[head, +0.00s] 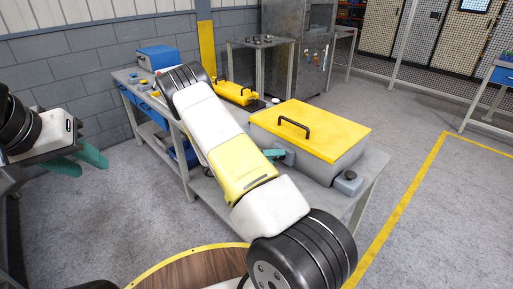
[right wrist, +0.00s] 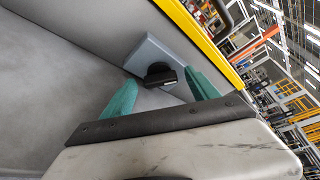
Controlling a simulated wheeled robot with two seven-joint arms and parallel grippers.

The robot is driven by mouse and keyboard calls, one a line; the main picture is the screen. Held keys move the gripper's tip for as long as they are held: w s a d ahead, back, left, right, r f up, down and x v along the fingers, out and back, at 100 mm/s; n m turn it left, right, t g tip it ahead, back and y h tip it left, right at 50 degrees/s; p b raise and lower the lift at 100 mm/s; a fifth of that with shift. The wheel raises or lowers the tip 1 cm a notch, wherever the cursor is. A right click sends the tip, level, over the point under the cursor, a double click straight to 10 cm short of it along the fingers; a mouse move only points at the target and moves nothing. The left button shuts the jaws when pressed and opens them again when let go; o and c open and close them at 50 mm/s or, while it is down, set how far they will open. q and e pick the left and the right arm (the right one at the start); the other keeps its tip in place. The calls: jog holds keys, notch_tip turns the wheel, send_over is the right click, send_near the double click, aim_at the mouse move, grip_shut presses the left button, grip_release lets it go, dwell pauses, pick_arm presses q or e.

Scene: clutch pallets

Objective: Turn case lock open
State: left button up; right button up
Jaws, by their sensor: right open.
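The case (head: 338,168) is a grey box with a shut yellow lid (head: 330,125) and a black handle on top. It sits on the workbench. In the right wrist view, a grey lock block (right wrist: 148,50) with a black turn knob (right wrist: 158,73) is on the case's side below the yellow rim. My right gripper (right wrist: 160,77) is open, its green fingers on either side of the knob, with no clear contact. In the head view my right arm hides most of this gripper and the knob. My left gripper (head: 94,168) is open and empty at the far left, away from the bench.
The grey workbench (head: 362,192) also holds a small grey, black-topped item (head: 347,182) at the case's right corner, a yellow tool case (head: 237,92) and a blue box (head: 157,57). A wooden round table (head: 190,268) is at the bottom. Floor at right is clear.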

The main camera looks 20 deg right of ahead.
jog(key=c, duration=1.4)
jog(key=shift+o, duration=0.2)
jog(key=m, duration=0.1)
jog(key=m+t+y, duration=0.1)
jog(key=m+t, duration=0.1)
jog(key=shift+s+r+m+y, duration=0.2)
jog(key=shift+s+m+y, duration=0.1)
jog(key=shift+y, duration=0.1)
jog(key=m+t, duration=0.1)
jog(key=m, duration=0.1)
jog(key=m+t+y, duration=0.1)
jog(key=shift+s+d+m, duration=0.15)
jog(key=shift+s+m, duration=0.05)
jog(key=shift+m, duration=0.2)
jog(key=o, duration=1.4)
jog(key=shift+c, duration=0.2)
